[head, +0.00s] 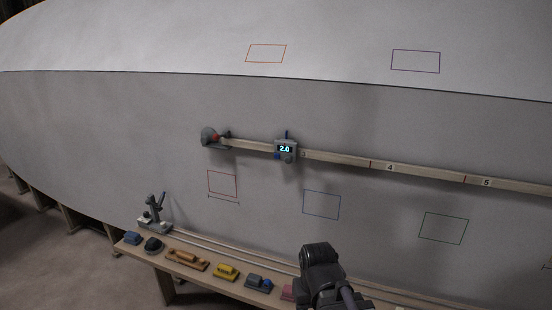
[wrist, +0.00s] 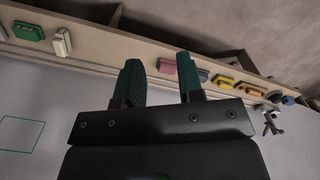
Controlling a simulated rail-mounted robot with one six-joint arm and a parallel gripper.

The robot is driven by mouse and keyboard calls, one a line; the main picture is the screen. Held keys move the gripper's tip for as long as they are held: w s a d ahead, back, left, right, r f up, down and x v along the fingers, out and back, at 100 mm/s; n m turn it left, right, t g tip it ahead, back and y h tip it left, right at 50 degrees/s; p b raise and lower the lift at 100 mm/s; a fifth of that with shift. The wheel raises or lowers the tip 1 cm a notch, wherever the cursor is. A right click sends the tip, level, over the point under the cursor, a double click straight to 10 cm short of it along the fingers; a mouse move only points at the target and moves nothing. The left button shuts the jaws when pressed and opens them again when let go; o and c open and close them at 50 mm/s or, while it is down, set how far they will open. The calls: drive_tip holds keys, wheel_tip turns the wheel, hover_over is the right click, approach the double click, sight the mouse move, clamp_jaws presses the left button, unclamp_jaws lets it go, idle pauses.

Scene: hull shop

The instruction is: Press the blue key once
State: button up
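A small grey device (head: 287,147) with a lit display reading 2.0 is mounted on the wooden rail on the hull in the head view. A small blue part (head: 277,156), possibly the blue key, shows at its lower left. Another blue piece (head: 286,134) stands up at its top; I cannot tell for sure which is the key. My gripper (wrist: 160,60) shows in the wrist view with its two green fingers apart and nothing between them. It points towards the bench, and the device is not in the wrist view. My arm is at the lower middle of the head view, well below the device.
The rail (head: 340,160) carries marks 4 and 5 and has a grey-red fitting (head: 212,137) at its left end. A bench (head: 190,272) below holds several sanding blocks, including a yellow one (head: 226,272), and a clamp-like tool (head: 154,215). Coloured outlines mark the hull.

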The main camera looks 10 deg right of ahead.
clamp_jaws()
idle(1.3)
drive_tip(key=w+r+n+t+h+b, duration=0.2)
drive_tip(key=w+t+b, duration=0.55)
drive_tip(key=w, duration=2.35)
drive_tip(key=w+a+r+n+t+y+p, duration=0.1)
drive_tip(key=w+a+r+n+t+p, duration=0.1)
drive_tip(key=w+r+t, duration=0.7)
drive_tip(key=w+a+r+n+t+y, duration=0.2)
drive_tip(key=a+r+n+t+y, duration=0.2)
drive_tip(key=r+y, duration=0.1)
drive_tip(key=shift+w+a+r+y, duration=0.3)
drive_tip(key=shift+r+y, duration=0.1)
drive_tip(key=shift+r, duration=0.2)
